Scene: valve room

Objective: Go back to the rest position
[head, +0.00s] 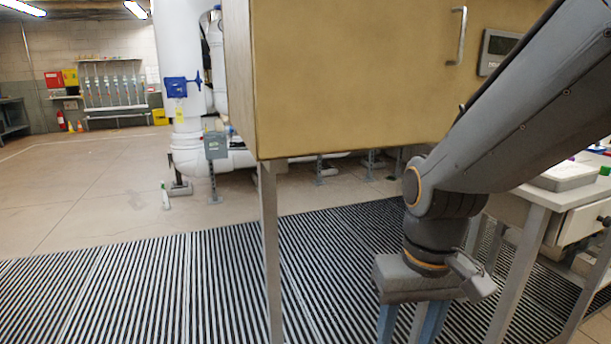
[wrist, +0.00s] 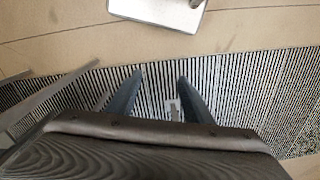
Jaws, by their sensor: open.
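My gripper (head: 408,325) hangs at the lower right of the head view, pointing down in front of the slatted floor mat. Its two blue-grey fingers stand apart with nothing between them; their tips are cut off by the lower picture edge. In the wrist view my gripper (wrist: 158,78) shows both fingers spread over the striped mat (wrist: 235,85). The arm comes down from the upper right.
A tan cabinet (head: 350,75) with a metal handle (head: 457,36) stands on thin legs left of my arm. A workbench (head: 545,200) with a drawer is at the right. White pipes (head: 180,60) with a blue valve (head: 178,87) stand behind. Open floor (head: 80,190) lies at the left.

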